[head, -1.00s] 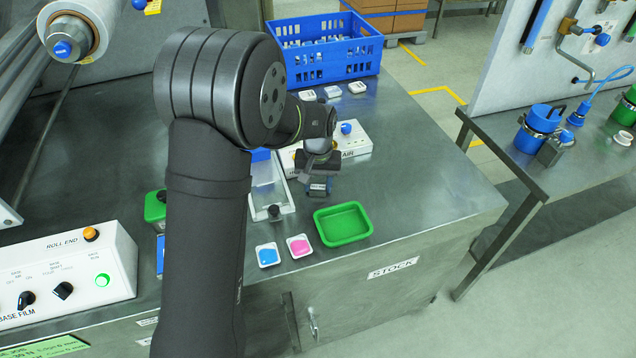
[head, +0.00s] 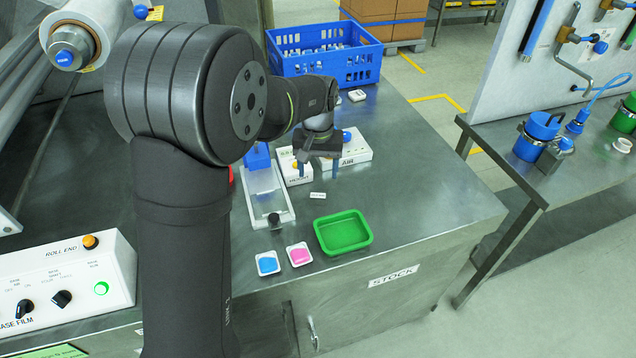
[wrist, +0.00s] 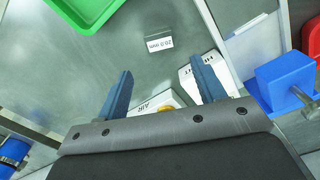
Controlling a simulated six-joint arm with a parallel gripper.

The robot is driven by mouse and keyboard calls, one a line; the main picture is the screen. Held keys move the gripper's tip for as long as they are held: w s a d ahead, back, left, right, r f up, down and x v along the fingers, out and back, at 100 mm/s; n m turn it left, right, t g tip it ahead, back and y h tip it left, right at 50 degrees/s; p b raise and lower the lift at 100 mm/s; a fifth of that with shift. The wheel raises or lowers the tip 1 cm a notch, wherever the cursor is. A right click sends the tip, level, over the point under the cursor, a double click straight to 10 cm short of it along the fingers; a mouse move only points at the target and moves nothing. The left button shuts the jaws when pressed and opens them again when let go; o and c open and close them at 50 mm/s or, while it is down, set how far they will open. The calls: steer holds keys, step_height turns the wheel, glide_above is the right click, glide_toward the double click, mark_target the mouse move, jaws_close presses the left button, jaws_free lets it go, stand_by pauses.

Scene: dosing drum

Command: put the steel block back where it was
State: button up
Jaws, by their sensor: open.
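The steel block (wrist: 158,32) lies on the steel table in the wrist view, with a white "20.0 mm" label on it. Its grey faces blend into the table. In the head view mainly the label of the block (head: 318,195) shows, left of and behind the green tray (head: 343,232). My gripper (head: 319,168) is open and empty above the table, behind the block and in front of the AIR box. In the wrist view the two blue fingers of my gripper (wrist: 161,68) are spread, with the block beyond their tips and apart from them.
The white AIR box (head: 355,146) and a second white box (head: 296,172) stand close by my fingers. A clear slide fixture (head: 266,195) with a blue block is at left. Blue (head: 268,263) and pink (head: 299,255) sample dishes sit in front. A blue crate (head: 325,52) stands behind.

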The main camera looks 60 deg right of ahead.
mark_target(318, 196)
steer(key=shift+r, duration=1.75)
steer(key=shift+f, duration=0.1)
step_height(318, 196, down, 12)
steer(key=shift+f, duration=0.25)
steer(key=shift+r, duration=2.25)
